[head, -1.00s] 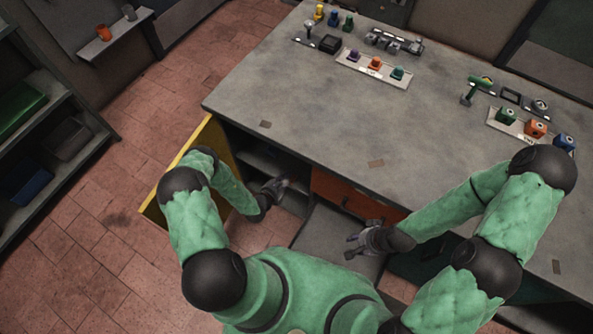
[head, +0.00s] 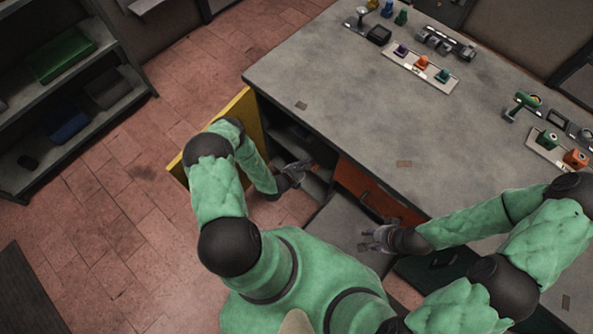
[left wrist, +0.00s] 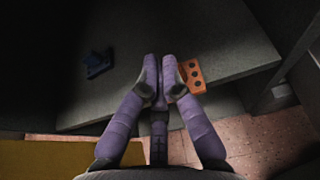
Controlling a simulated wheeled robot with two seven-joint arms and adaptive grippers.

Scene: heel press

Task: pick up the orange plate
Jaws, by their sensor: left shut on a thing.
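The orange plate (left wrist: 194,77) has dark round holes in a row. It sits at the fingertips of my left gripper (left wrist: 160,63), which is shut on it; the fingers hide part of the plate. In the head view a small orange piece of the plate (head: 315,167) shows at the left gripper (head: 303,166), in the opening of the cabinet under the bench. A grey shelf surface lies behind the plate in the left wrist view; I cannot tell whether they touch. My right gripper (head: 368,239) looks open and empty, in front of the drawers.
The yellow cabinet door (head: 245,113) stands open beside my left arm. A blue part (left wrist: 97,62) lies on the cabinet shelf (left wrist: 125,105). An orange drawer front (head: 375,190) is right of the opening. The bench top (head: 340,110) is mostly clear, with several fixtures at its back.

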